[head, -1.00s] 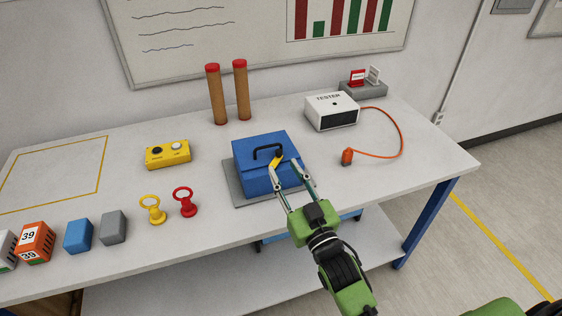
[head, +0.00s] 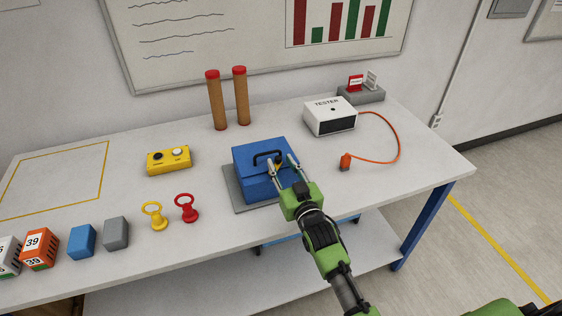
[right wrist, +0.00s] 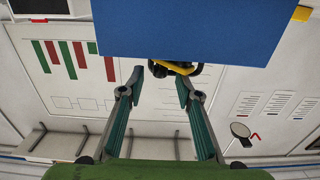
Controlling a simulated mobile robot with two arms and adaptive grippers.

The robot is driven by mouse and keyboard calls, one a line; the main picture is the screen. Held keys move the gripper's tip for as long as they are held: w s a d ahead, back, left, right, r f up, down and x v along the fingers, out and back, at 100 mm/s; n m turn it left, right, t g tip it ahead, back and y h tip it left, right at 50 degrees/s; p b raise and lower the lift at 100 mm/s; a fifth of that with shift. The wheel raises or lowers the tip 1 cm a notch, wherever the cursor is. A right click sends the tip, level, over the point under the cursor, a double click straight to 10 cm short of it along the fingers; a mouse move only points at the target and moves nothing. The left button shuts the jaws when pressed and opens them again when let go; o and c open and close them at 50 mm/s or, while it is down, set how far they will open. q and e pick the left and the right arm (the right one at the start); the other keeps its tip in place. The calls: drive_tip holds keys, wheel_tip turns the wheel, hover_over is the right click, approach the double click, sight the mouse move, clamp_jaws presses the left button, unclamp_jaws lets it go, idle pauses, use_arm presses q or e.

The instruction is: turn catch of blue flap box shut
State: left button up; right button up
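The blue flap box (head: 258,184) stands on a grey plate (head: 233,199) on the table, with its flap down and a black handle (head: 262,156) on top. Its yellow catch (head: 278,166) is mostly hidden by my right gripper (head: 281,161) in the head view. In the right wrist view, the yellow catch (right wrist: 178,68) shows by the black handle at the edge of the blue box (right wrist: 195,28). My right gripper's fingers (right wrist: 158,84) are apart, with the catch near and just beyond their tips. I cannot tell whether they touch it. My left gripper is not in view.
The white tester (head: 330,117) with its orange cable and plug (head: 345,162) is right of the box. Red ring (head: 186,208) and yellow ring (head: 155,216) stand left. Two brown posts (head: 216,105) rise behind. A yellow button box (head: 169,160) is further left.

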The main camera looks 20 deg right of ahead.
drive_tip(key=shift+w, duration=0.4)
clamp_jaws()
drive_tip(key=shift+r+y, duration=0.15)
drive_tip(key=shift+y, duration=0.15)
drive_tip(key=shift+w+n+y, duration=0.1)
drive_tip(key=shift+n+y, duration=0.3)
drive_tip(key=shift+w+n+y, duration=0.1)
drive_tip(key=shift+n+y, duration=0.3)
drive_tip(key=shift+y, duration=0.2)
